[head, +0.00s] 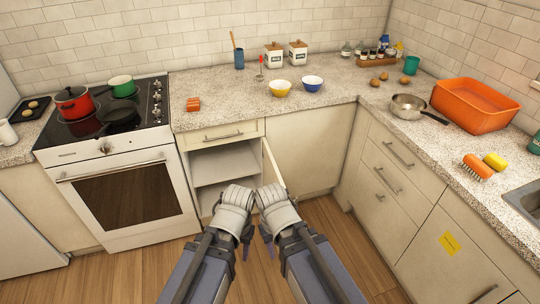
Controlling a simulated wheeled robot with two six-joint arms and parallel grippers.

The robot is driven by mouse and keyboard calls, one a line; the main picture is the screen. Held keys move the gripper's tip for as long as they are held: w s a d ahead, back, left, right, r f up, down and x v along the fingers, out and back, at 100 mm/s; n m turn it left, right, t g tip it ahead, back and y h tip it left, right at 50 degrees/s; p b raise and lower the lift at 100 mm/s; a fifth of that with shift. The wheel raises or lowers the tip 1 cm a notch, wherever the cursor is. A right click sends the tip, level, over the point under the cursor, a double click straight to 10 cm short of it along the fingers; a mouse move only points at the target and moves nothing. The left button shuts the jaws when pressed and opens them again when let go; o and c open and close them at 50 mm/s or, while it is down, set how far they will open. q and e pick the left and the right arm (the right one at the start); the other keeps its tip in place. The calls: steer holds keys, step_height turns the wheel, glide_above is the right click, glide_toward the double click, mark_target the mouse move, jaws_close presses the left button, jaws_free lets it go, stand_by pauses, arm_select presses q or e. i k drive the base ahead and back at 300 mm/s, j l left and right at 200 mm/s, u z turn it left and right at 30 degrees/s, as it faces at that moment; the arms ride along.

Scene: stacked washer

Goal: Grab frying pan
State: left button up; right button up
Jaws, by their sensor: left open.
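A dark frying pan (119,111) sits on the right front part of the black stove top, in front of a green pot (122,86) and beside a red pot (74,102). My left gripper (246,243) is low in front of the lower cabinets, open and empty, far from the pan. My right gripper (267,240) is close beside it, also away from the pan. The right gripper's fingers are small and partly hidden, so I cannot tell their opening.
A lower cabinet (222,165) stands open, its door (273,165) swung outward near my wrists. The oven door (128,195) is shut. A metal saucepan (408,106) and an orange basin (474,105) stand on the right counter. Wooden floor (120,275) is clear before the oven.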

mark_target(120, 112)
steer(key=i+l+u, duration=0.15)
steer(key=l, duration=0.2)
steer(key=i+l+u, duration=0.15)
steer(key=l, duration=0.25)
steer(key=i+l+u, duration=0.2)
steer(key=l, duration=0.2)
steer(key=i+l+u, duration=0.15)
steer(key=l, duration=0.25)
steer(key=i+l+u, duration=0.15)
steer(key=l, duration=0.3)
steer(key=l+u, duration=0.15)
steer(key=l, duration=0.3)
steer(key=j+z, duration=0.1)
steer(key=j, duration=0.75)
steer(key=j+z, duration=0.1)
steer(key=j, duration=0.7)
steer(key=i+j+z, duration=0.1)
steer(key=j, duration=0.25)
steer(key=i+j+z, duration=0.1)
steer(key=i+j, duration=0.4)
steer(key=i, duration=0.25)
